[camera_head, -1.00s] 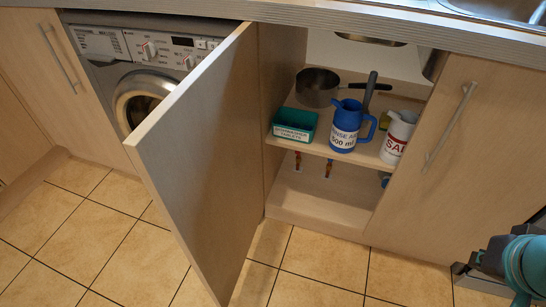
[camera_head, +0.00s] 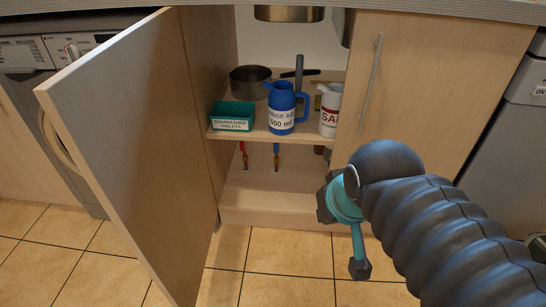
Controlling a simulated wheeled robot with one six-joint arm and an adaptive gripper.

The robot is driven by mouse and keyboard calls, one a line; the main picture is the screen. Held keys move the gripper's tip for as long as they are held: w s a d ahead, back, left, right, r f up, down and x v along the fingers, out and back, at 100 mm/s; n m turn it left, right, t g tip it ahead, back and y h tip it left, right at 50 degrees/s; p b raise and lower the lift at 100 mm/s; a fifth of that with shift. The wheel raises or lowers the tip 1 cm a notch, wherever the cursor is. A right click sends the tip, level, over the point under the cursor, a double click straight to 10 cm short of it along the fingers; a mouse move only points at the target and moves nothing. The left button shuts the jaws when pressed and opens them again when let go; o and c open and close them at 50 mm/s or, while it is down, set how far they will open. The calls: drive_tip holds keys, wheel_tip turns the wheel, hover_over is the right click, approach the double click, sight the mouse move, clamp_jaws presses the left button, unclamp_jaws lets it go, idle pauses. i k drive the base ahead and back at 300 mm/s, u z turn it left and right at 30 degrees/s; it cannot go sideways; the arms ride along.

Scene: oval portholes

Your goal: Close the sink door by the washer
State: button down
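The sink door (camera_head: 135,140) by the washer (camera_head: 40,60) stands wide open, swung out toward me on the left side of the sink cupboard. It partly covers the washer behind it. My gripper (camera_head: 345,222) is in front of the cupboard's lower right part, right of the open door and apart from it. It is seen from behind, with one finger (camera_head: 359,255) pointing down. Whether its fingers are open or shut does not show.
The cupboard shelf (camera_head: 262,134) holds a pan (camera_head: 250,80), a green tablet box (camera_head: 232,116), a blue jug (camera_head: 282,110) and a salt container (camera_head: 330,108). The right cupboard door (camera_head: 430,75) is shut. Tiled floor (camera_head: 270,270) is clear between door and gripper.

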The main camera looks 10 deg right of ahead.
sight(124, 111)
drive_tip(key=z, duration=2.55)
drive_tip(key=k, duration=1.6)
drive_tip(key=u, duration=2.05)
